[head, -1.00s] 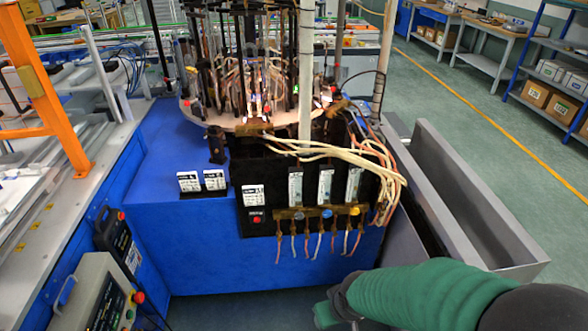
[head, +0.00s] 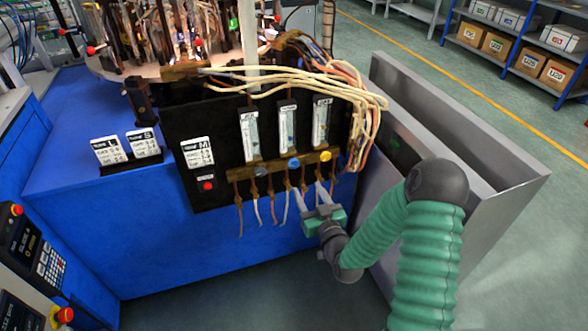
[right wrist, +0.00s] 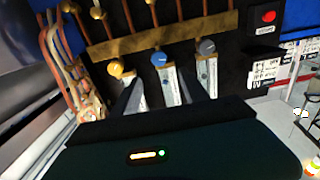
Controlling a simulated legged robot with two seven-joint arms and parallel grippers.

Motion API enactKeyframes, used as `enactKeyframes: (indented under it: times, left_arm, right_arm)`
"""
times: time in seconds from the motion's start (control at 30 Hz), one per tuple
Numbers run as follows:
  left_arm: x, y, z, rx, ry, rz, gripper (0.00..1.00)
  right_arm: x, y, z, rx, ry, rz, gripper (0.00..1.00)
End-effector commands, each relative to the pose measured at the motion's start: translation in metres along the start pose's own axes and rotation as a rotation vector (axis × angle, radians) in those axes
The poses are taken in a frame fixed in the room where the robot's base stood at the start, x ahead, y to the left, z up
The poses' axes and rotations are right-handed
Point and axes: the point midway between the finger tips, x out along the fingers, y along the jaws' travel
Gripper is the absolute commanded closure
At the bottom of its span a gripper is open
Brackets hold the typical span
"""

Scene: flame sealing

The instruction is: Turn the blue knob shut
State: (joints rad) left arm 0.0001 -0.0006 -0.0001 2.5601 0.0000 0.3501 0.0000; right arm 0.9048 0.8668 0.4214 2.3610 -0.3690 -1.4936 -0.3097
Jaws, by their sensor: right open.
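The blue knob (head: 293,163) is the middle one of three on a brass bar (head: 276,170) at the front of a black panel. It also shows in the right wrist view (right wrist: 158,59). My right gripper (head: 311,197) is just below the bar, a little right of the blue knob, open and empty. In the right wrist view its two dark fingers (right wrist: 162,92) are spread, with the blue knob between and beyond their tips. The fingers look apart from the knob. My left gripper is not in view.
A yellow knob (head: 326,155) and a grey knob (head: 259,168) flank the blue one. Thin hoses hang below the bar. Flow tubes (head: 288,127) stand above it. A red button (head: 208,186) is on the left of the panel. A grey metal trough (head: 480,200) stands at the right.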

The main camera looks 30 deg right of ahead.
Motion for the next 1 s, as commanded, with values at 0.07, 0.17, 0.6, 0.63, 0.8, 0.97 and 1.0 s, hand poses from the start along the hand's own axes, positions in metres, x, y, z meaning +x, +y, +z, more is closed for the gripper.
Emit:
enactKeyframes:
  times: [0.07,0.17,0.6,0.63,0.8,0.97,1.0]
  left_arm:
    - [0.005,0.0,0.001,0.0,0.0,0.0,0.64]
    - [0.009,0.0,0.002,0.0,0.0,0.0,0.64]
    - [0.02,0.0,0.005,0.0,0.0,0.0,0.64]
    - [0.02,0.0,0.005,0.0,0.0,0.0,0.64]
    - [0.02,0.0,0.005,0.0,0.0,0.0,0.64]
    - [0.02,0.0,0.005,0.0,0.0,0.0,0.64]
    - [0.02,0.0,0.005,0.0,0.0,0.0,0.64]
  right_arm:
    - [0.022,0.0,0.002,0.0,0.003,0.0,0.47]
    - [0.048,0.0,0.003,0.001,0.002,0.001,0.47]
    - [0.117,0.0,0.001,0.0,-0.002,0.0,0.47]
    - [0.118,0.0,0.001,0.0,-0.002,0.0,0.47]
    - [0.118,0.0,0.001,0.0,-0.002,0.001,0.47]
    - [0.118,0.0,0.001,0.0,-0.002,0.001,0.66]
    - [0.118,0.0,0.001,0.0,-0.002,0.001,0.71]
